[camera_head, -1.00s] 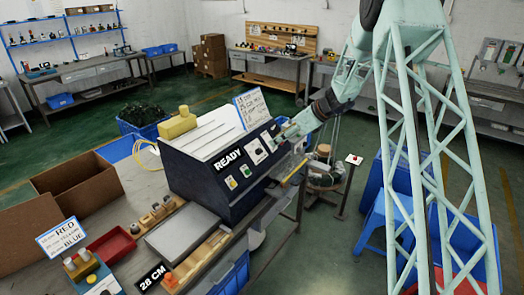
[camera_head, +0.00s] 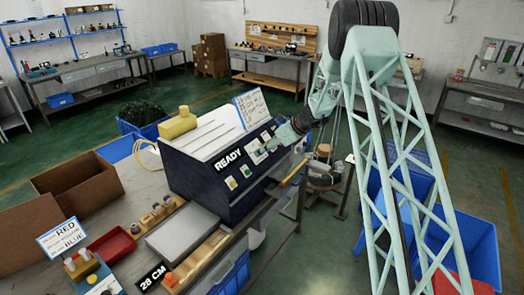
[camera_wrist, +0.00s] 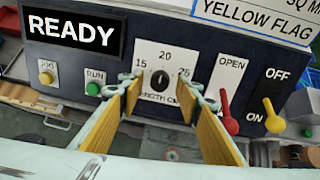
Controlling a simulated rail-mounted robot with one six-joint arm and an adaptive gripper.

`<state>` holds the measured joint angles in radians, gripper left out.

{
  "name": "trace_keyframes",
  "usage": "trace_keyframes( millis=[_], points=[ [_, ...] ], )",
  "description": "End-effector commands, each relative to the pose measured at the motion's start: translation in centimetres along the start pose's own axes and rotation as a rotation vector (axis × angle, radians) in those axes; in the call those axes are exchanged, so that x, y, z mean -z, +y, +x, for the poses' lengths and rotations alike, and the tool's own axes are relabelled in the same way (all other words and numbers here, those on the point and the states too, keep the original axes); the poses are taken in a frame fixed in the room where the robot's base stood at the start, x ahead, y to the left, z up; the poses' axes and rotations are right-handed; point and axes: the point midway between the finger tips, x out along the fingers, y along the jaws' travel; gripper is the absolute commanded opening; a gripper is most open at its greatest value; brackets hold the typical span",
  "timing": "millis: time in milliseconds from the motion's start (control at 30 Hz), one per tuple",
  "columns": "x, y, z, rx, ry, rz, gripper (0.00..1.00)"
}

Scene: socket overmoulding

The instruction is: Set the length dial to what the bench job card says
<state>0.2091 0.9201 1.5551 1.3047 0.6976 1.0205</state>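The length dial (camera_wrist: 160,80) is a small black knob on a white plate, with 15, 20 and 25 around it. Its pointer looks roughly upright, towards 20. My gripper (camera_wrist: 159,97) is open in the wrist view, its yellow-padded fingers on either side of the dial; I cannot tell whether they touch it. In the head view my gripper (camera_head: 268,148) is at the sloped front panel of the dark machine (camera_head: 200,182) and hides the dial. A black "28 CM" card (camera_head: 152,277) lies at the bench's front. A blue-edged text card (camera_head: 251,108) stands on the machine.
The panel has a READY display (camera_wrist: 72,30), yellow JOG (camera_wrist: 46,78) and green RUN (camera_wrist: 93,88) buttons left of the dial. The red OPEN lever (camera_wrist: 228,113) and yellow ON/OFF lever (camera_wrist: 272,116) stand close to its right.

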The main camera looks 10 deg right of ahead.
Motion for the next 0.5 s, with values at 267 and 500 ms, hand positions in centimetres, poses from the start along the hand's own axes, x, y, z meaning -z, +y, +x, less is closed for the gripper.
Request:
trace_keyframes(
  millis=[267, 500],
  points=[
    [-0.01, -0.05, 0.65, 0.001, 0.0, 0.0, 0.32],
    [0.0, -0.04, 0.64, 0.001, 0.0, 0.0, 0.29]
  ],
)
